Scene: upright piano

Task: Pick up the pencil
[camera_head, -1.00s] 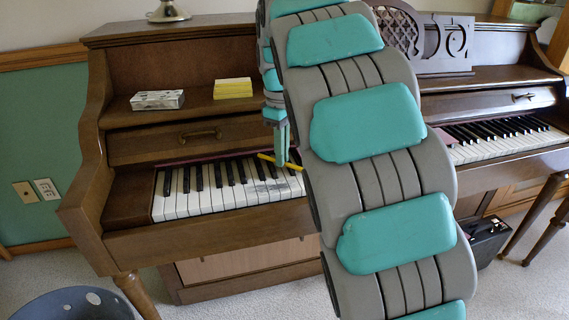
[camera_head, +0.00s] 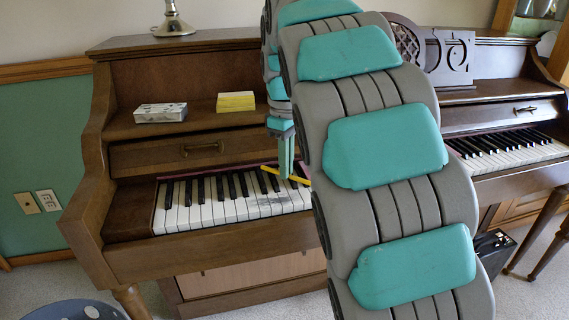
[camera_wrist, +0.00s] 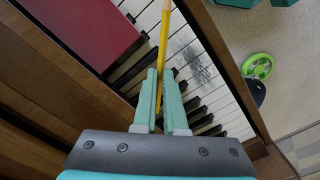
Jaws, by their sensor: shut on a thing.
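The yellow pencil (camera_head: 287,174) is at the piano keys, partly behind my arm in the head view. In the wrist view the pencil (camera_wrist: 164,35) runs up from between my fingertips to the top edge of the picture. My gripper (camera_head: 286,174) points down over the keys. In the wrist view my gripper (camera_wrist: 161,73) is shut on the pencil, with a finger on each side. I cannot tell how far the pencil is above the keys.
The piano's keys (camera_head: 220,198) lie below my gripper. A tissue box (camera_head: 160,112) and a yellow-topped block (camera_head: 236,101) stand on the ledge above, left of my arm. A metal lamp base (camera_head: 173,20) is on top. A red panel (camera_wrist: 85,25) borders the keys.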

